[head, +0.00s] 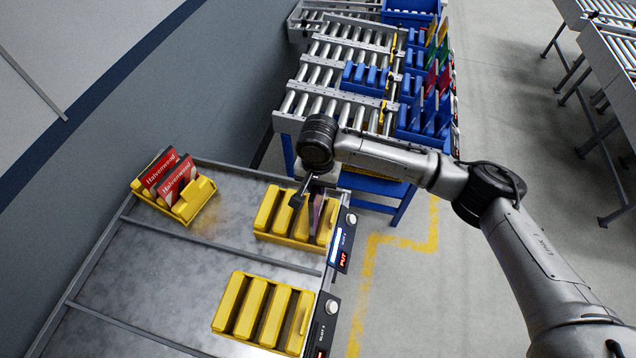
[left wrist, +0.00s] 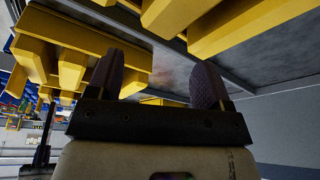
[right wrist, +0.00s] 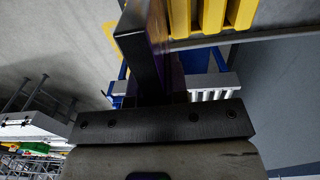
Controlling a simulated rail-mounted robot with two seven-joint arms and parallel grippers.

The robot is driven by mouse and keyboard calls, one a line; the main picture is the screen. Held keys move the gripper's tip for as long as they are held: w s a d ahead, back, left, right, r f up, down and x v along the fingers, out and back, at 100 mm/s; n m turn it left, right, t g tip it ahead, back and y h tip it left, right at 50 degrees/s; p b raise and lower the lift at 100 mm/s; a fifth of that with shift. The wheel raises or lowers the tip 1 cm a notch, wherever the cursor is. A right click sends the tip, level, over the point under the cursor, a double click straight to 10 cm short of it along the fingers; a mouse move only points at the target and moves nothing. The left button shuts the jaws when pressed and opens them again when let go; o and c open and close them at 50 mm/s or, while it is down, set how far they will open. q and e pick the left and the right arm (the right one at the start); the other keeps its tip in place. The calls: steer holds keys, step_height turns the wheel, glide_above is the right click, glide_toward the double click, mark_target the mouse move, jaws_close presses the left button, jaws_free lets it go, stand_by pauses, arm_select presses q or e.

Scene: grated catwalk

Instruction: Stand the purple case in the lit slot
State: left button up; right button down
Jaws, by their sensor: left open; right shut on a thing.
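The purple case (head: 318,214) is held upright at the right end of the upper yellow slotted rack (head: 268,212). Its lower part seems to be in the rack's rightmost slot, but I cannot tell how deep. My right gripper (head: 308,190) is shut on the case from above; in the right wrist view the case is a dark slab (right wrist: 160,30) against the finger. Beside this rack, a black unit (head: 341,243) shows a red "PUT" and a lit screen. My left gripper (left wrist: 156,85) is open and empty, below yellow racks in its inverted view; it is outside the head view.
A second yellow rack (head: 262,310) stands nearer, with its own black unit (head: 325,322). A yellow bin (head: 190,205) with red cases (head: 172,178) stands at the back left. Roller conveyors (head: 340,75) with blue racks lie beyond. The grey tabletop (head: 160,270) is mostly clear.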

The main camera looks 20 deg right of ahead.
arm_select(q)
steer(key=shift+a+r+p, duration=0.15)
steer(key=shift+r+p, duration=0.35)
steer(key=shift+d+r, duration=0.2)
steer(key=shift+r, duration=0.1)
steer(key=shift+a+r+p, duration=0.2)
steer(key=shift+r+p, duration=0.05)
steer(key=shift+p, duration=0.3)
arm_select(e)
steer(key=shift+a, duration=0.1)
arm_select(q)
steer(key=shift+d+r+p, duration=0.2)
steer(key=shift+r+p, duration=0.35)
steer(key=shift+r, duration=0.05)
stand_by(0.4)
steer(key=shift+a, duration=0.2)
stand_by(0.4)
